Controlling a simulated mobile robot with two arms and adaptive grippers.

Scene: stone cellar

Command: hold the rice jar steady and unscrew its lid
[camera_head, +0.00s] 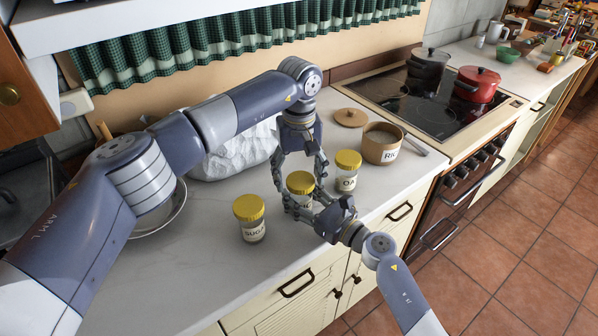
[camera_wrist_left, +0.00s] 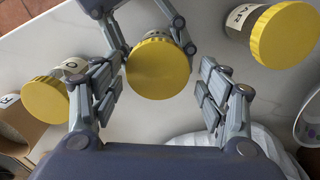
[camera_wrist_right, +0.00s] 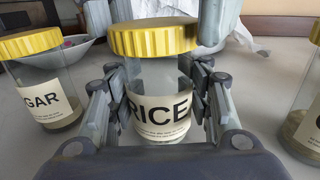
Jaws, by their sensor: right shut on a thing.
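The rice jar (camera_wrist_right: 158,100) is clear glass with a yellow lid (camera_wrist_right: 154,37) and a RICE label. It stands upright on the white counter, and its lid also shows in the head view (camera_head: 300,182). My right gripper (camera_wrist_right: 160,108) is shut on the jar's body, one finger on each side, below the lid. My left gripper (camera_head: 300,172) points down from above the jar. In the left wrist view its fingers are open, with the lid (camera_wrist_left: 158,68) between them and a gap on both sides.
A sugar jar (camera_head: 250,218) stands left of the rice jar and an oats jar (camera_head: 347,170) right of it, both yellow-lidded and close. An open wooden canister (camera_head: 382,143), its lid (camera_head: 350,117), a crumpled white bag (camera_head: 235,150) and a stove (camera_head: 425,105) are behind.

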